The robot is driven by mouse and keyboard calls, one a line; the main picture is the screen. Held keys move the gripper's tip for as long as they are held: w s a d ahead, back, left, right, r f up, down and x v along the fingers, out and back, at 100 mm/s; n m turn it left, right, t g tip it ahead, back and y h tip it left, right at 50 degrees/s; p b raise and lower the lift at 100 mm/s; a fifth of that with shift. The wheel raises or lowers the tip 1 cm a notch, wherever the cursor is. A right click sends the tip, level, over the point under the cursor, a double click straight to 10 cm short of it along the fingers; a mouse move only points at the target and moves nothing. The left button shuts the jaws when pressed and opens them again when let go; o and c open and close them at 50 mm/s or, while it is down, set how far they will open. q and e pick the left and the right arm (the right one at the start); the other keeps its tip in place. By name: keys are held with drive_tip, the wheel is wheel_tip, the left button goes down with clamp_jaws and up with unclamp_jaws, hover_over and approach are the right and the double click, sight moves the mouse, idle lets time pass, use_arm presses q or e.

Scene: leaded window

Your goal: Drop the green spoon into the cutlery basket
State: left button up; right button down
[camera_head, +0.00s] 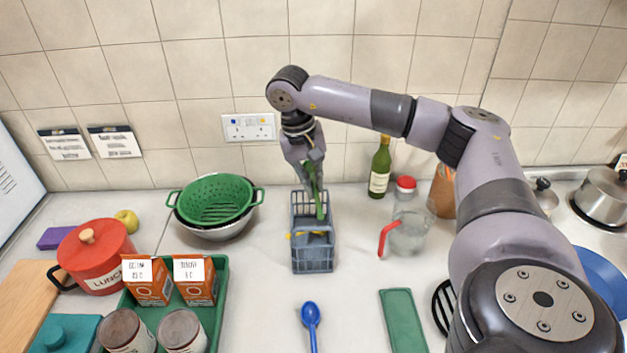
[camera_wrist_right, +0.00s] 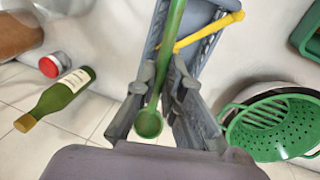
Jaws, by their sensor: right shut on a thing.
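My right gripper (camera_head: 310,182) is over the back part of the grey-blue cutlery basket (camera_head: 313,262) in the head view. It is shut on the green spoon (camera_head: 319,205), whose long part points down into the basket. In the right wrist view the spoon (camera_wrist_right: 148,122) passes between the fingers, with its round bowl end close to the palm and its handle reaching toward the basket (camera_wrist_right: 208,48). A yellow-handled item (camera_wrist_right: 208,34) lies across the basket. Whether the spoon's lower end touches the basket floor is hidden. My left gripper is not in view.
A green colander (camera_head: 215,200) in a bowl stands left of the basket. A glass jug (camera_head: 408,235) with a red handle and a green bottle (camera_head: 380,168) stand right. A blue spoon (camera_head: 311,318) lies in front. A green tray (camera_head: 222,300) holds boxes and cans.

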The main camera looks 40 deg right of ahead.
drive_tip(key=c, duration=1.6)
unclamp_jaws()
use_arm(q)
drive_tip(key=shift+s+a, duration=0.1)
use_arm(e)
drive_tip(key=shift+r, duration=0.1)
wheel_tip(320, 180, up, 12)
drive_tip(key=w+a, duration=0.1)
drive_tip(key=a, duration=0.1)
drive_tip(key=shift+w+f, duration=0.2)
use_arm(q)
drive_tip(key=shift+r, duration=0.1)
